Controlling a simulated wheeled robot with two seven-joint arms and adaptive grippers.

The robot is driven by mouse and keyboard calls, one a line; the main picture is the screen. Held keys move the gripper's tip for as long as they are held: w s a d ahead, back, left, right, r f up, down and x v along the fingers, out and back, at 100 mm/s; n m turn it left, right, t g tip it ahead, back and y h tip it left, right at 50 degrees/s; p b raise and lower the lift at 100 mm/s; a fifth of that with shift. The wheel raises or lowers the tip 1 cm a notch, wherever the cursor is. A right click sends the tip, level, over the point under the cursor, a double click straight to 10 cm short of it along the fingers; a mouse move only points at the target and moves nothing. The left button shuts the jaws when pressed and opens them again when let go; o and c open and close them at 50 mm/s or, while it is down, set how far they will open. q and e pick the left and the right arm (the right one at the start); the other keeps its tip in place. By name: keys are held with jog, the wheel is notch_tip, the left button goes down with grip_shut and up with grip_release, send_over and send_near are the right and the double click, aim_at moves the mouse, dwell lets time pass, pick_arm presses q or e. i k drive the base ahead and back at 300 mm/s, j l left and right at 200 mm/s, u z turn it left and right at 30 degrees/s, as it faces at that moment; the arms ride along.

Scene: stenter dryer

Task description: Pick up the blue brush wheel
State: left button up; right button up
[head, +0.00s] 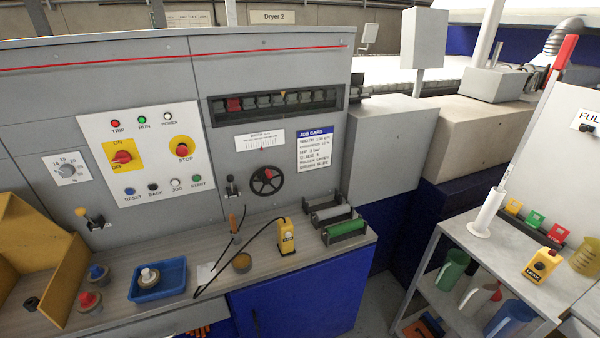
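The blue brush wheel (97,274) appears as a small round piece with a blue top and a tan-grey rim. It sits on the grey bench at the lower left, just right of the yellow bin. A similar wheel with a red top (88,301) sits in front of it. A third wheel with a white top (149,277) lies in a blue tray (174,287) to the right. Neither of my grippers is in view.
The open yellow bin (72,265) stands at the bench's left end. A yellow handheld device (286,236) with a black cable and a rack with green and grey rollers (345,228) stand farther right. The control panel (150,150) rises behind. A shelf trolley (455,240) stands at right.

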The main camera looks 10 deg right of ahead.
aim_at(98, 274)
jog(key=u, duration=1.45)
